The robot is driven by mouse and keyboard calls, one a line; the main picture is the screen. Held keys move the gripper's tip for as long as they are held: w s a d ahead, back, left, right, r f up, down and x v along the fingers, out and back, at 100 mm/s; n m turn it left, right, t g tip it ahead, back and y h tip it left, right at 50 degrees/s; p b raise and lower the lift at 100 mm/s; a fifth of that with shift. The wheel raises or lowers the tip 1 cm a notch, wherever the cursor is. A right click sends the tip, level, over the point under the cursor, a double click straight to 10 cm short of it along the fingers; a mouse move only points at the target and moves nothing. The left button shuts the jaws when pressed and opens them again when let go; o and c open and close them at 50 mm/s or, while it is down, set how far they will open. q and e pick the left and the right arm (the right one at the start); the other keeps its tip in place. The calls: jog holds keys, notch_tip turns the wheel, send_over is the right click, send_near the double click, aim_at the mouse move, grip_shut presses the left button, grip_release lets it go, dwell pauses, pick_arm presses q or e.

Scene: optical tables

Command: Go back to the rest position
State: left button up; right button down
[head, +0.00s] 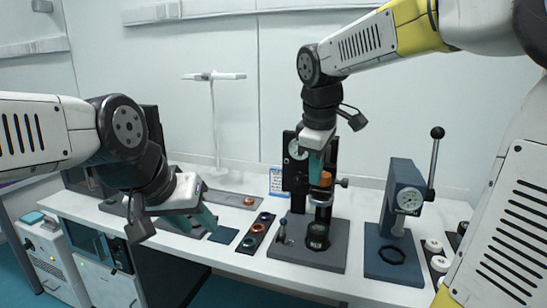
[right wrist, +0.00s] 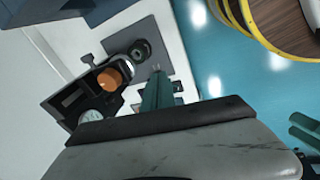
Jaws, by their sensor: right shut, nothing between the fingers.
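My left gripper (head: 206,220), with teal fingers, hangs over the white table (head: 190,251) at the left, near a flat teal pad (head: 223,235). Whether its fingers are apart is unclear. My right gripper (head: 316,170) points down in front of a black stand with a dial and an orange knob (head: 326,179). In the right wrist view its teal fingers (right wrist: 157,88) are together and empty, beside the orange knob (right wrist: 110,79). I cannot tell whether they touch the stand.
The black stand's grey base (head: 325,256) holds a dark round part (head: 317,236). A blue lever press (head: 401,210) stands to the right. A dark tray (head: 252,241) of coloured rings lies left of the stand. A white post (head: 215,125) rises behind.

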jog(key=s+d+f+m+t+y, duration=0.1)
jog(key=s+d+m, duration=0.1)
jog(key=s+m, duration=0.4)
jog(key=s+d+f+m+t+y, duration=0.1)
jog(key=s+d+f+m+t, duration=0.1)
jog(key=s+m, duration=0.4)
jog(key=s, duration=0.2)
jog(key=shift+s+d+f+y, duration=0.2)
jog(key=shift+s+d+y, duration=0.1)
dwell(0.7)
